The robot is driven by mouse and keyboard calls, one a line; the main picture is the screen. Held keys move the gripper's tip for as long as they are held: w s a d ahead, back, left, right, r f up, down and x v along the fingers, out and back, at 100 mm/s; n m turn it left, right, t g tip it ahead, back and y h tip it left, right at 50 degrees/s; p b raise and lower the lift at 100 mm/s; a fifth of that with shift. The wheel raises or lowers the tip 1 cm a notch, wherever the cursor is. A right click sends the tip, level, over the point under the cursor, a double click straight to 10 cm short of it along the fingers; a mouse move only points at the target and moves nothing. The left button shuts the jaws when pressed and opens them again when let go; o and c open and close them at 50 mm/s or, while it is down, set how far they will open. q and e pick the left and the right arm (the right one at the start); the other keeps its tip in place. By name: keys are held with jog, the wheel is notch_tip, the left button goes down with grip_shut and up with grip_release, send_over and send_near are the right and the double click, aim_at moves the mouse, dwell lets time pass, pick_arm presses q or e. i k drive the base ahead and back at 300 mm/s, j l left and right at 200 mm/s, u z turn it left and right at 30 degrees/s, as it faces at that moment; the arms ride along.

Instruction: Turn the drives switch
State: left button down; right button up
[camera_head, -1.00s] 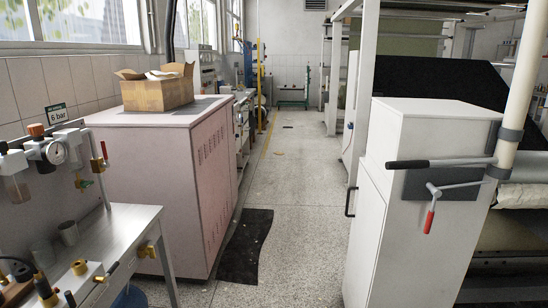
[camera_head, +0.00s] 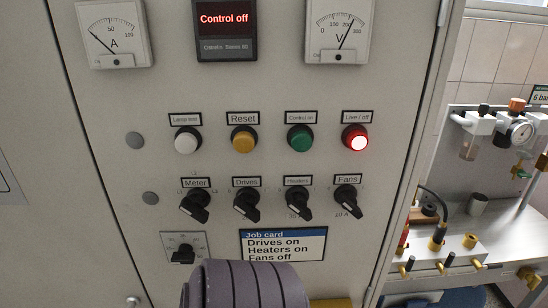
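The drives switch (camera_head: 246,205) is a black rotary knob on the grey control panel (camera_head: 95,215), below the label "Drives". Its handle sits at a slant; I cannot tell its exact setting. Similar black knobs flank it: the meter switch (camera_head: 195,207) to its left, then the heaters switch (camera_head: 298,205) and the fans switch (camera_head: 348,203) to its right. The job card (camera_head: 283,246) below reads "Drives on", "Heaters on", "Fans off". A dark ribbed part, probably my arm, stands at the bottom middle and overlaps the card's lower left corner. Neither gripper is visible.
The display (camera_head: 224,30) reads "Control off". Below it are a white button (camera_head: 187,140), a yellow reset button (camera_head: 243,139), a green button (camera_head: 300,138) and a lit red lamp (camera_head: 355,138). A bench (camera_head: 490,255) with gauge stands right.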

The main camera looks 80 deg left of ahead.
aim_at(245, 204)
jog(key=u, duration=2.35)
